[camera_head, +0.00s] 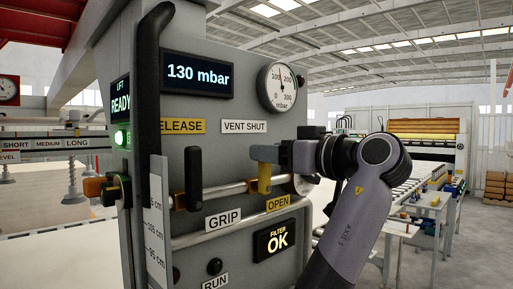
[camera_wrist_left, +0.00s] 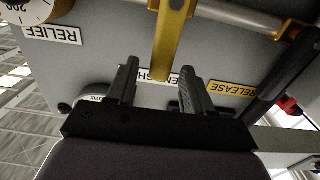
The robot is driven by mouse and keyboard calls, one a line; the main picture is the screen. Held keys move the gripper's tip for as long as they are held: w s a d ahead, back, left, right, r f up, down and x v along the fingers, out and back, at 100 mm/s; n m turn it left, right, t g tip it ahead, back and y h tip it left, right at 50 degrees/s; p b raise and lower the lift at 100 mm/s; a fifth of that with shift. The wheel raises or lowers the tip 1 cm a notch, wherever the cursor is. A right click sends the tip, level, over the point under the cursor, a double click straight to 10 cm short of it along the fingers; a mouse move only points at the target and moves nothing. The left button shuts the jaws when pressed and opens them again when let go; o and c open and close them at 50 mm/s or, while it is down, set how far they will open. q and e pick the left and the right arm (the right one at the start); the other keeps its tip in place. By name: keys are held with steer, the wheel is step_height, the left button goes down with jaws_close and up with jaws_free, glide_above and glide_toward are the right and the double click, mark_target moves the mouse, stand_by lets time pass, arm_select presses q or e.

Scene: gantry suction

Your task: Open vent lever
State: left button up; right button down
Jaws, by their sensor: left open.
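The yellow vent lever (camera_head: 264,180) is on the pipe of the grey panel, between the VENT SHUT label (camera_head: 244,127) above and the OPEN label (camera_head: 278,203) below. It points up from the pipe, and my gripper hides its upper part in the head view. My left gripper (camera_head: 280,153) is at the lever's upper end. In the left wrist view, which is upside down, the lever (camera_wrist_left: 170,45) reaches down between the two dark, spread fingers of the gripper (camera_wrist_left: 160,78). I cannot tell whether a finger touches it. My right gripper is not in view.
A black vertical handle (camera_head: 193,178) stands on the panel left of the lever. The gauge (camera_head: 283,87) and the 130 mbar display (camera_head: 197,74) are above. The FILTER OK display (camera_head: 275,240) is below. A RELIEF label (camera_wrist_left: 51,34) shows in the left wrist view.

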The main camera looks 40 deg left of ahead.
arm_select(q)
steer(key=a, duration=0.4)
steer(key=shift+w+a+p, duration=0.1)
steer(key=shift+w+p, duration=0.05)
steer(key=shift+p, duration=0.25)
jaws_close()
